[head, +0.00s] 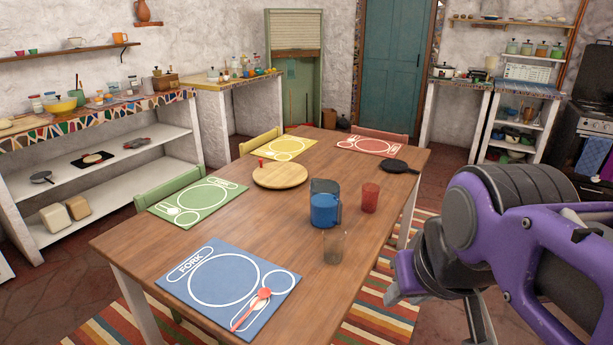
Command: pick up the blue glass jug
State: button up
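The blue glass jug (324,211) stands upright on the wooden table, right of the table's middle. A darker grey-blue shape (324,186) shows directly behind and above it; I cannot tell whether it is part of the jug or a separate vessel. My gripper (476,318) is at the lower right, beyond the table's right edge and apart from the jug. It is largely hidden by my purple and grey arm, so I cannot tell whether its fingers are open or shut.
A red glass (370,198) stands right of the jug and a clear glass (334,246) in front. A round wooden board (280,176) lies to the left, a dark pan (400,167) behind right. Placemats, including a blue one (200,293), lie around the table (130,243).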

aim_at(326, 206)
jog(key=l+u, duration=0.15)
jog(key=l, duration=0.25)
jog(key=k+l+u, duration=0.1)
jog(key=l, duration=0.3)
jog(key=i+l+u, duration=0.1)
jog(key=l+u, duration=0.25)
jog(key=l, duration=0.45)
jog(key=i+l+u, duration=0.2)
jog(key=l, duration=0.15)
jog(key=i+l+u, duration=0.2)
jog(key=l, duration=0.15)
